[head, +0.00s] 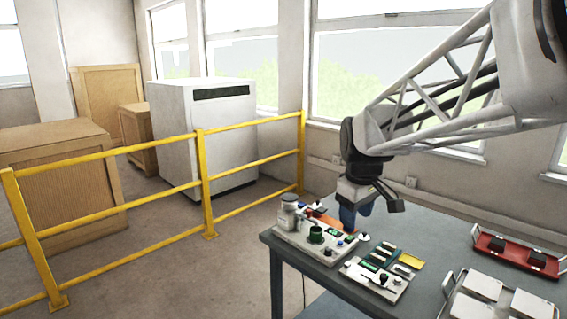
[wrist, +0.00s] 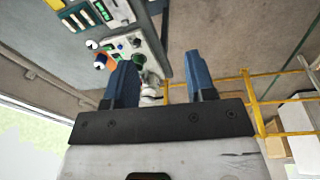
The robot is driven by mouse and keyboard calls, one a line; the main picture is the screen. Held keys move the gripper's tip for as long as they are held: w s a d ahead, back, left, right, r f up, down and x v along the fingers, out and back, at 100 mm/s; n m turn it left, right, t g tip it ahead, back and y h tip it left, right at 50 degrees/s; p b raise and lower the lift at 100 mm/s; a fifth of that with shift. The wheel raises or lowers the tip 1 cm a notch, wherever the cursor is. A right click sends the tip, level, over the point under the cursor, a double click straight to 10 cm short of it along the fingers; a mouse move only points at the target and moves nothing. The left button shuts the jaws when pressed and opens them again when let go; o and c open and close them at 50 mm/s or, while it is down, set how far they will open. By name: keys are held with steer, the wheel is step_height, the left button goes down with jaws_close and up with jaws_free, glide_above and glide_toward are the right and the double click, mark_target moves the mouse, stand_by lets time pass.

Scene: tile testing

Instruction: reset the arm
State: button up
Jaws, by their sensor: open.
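My gripper (head: 357,215) hangs from the end of my arm above the back edge of the table (head: 450,225), just behind the white control panel with the green knob (head: 316,240). In the wrist view its two blue fingers (wrist: 162,82) stand wide apart, with nothing between them held. Part of the panel and a white jar-like part show beyond the left finger in the wrist view. In the head view the fingers overlap each other, so the gap between them is hidden there.
A second panel (head: 376,282) with green modules lies beside the first. A red tray (head: 515,258) and a tray with white tiles (head: 484,286) stand at the right. A yellow railing (head: 204,185), a white cabinet (head: 205,130) and wooden crates (head: 60,180) stand beyond the table.

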steer(key=s+d+f+m, duration=0.1)
steer(key=s+f+m, duration=0.2)
steer(key=s, duration=1)
steer(key=s+d+f+m+t, duration=0.1)
steer(key=s+f+m, duration=0.2)
steer(key=s, duration=1)
steer(key=shift+f+m, duration=0.35)
steer(key=shift+m, duration=0.45)
